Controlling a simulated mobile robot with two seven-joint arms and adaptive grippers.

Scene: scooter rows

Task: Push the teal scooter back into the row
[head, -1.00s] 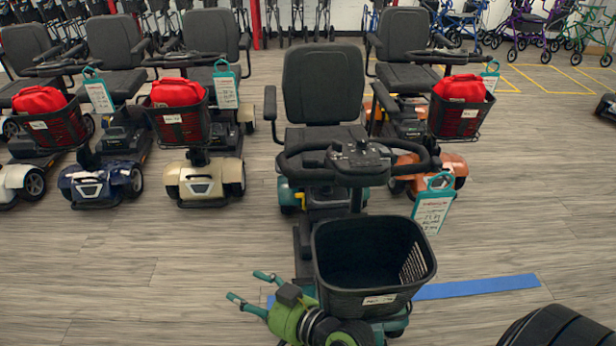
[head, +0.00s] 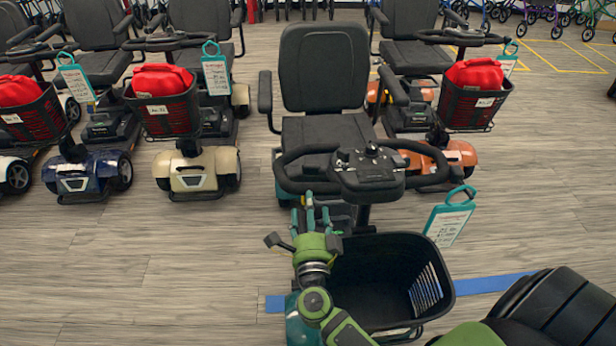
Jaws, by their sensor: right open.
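The teal scooter (head: 325,72) stands out in front of the row, facing me, with a black seat, black handlebar and an empty black front basket (head: 437,300). Part of its teal front body shows at the lower left of the basket. A teal-framed tag (head: 450,218) hangs at its right side. My right gripper (head: 316,212) is open and empty, fingers pointing away from me. In the picture it lies beyond the basket's left rear rim, just below the left part of the handlebar; I cannot tell if it touches the scooter. My left gripper is out of view.
Behind on the left stand a cream scooter (head: 197,172) and a blue scooter (head: 88,172); an orange scooter (head: 455,153) is at right. Their baskets hold red bags. A blue strip (head: 490,283) crosses the floor under the teal scooter. Floor at lower left is clear.

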